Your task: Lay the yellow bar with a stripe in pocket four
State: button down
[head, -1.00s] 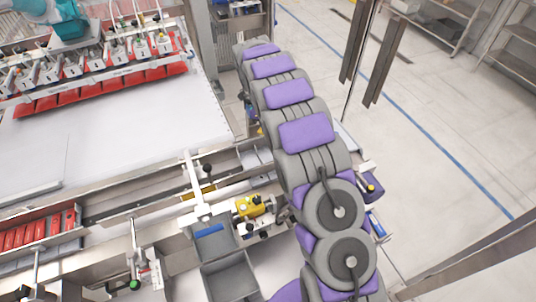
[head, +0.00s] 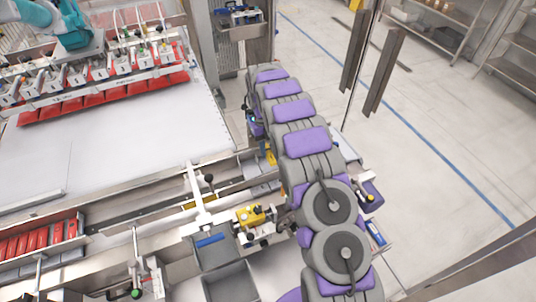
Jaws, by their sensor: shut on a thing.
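My grey and purple arm runs up the picture and folds at its far end. My gripper (head: 258,130) shows only in part at the left side of the arm, mostly hidden behind it. A small yellow piece (head: 270,153) shows just below it, against the arm's edge, and appears to be the yellow bar in my shut jaws. Its stripe cannot be made out. It appears over the machine's front rail area, but its height cannot be told. No pocket numbers can be read, so I cannot tell which is pocket four.
Grey bins (head: 230,284) stand at the bottom, one with a blue piece (head: 211,240). A yellow clamp-like block (head: 250,215) sits beside my arm. A white table (head: 110,140) lies left, with a picker head (head: 90,85) over red packs. Metal posts (head: 380,80) stand right; open floor lies beyond.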

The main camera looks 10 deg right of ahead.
aim_at(267, 149)
jog(key=shift+f, duration=1.7)
jog(key=shift+f, duration=0.5)
jog(key=c, duration=0.8)
grip_release()
jog(key=v, duration=1.2)
jog(key=shift+s+p, duration=0.15)
jog(key=shift+p, duration=0.2)
jog(key=shift+r, duration=0.55)
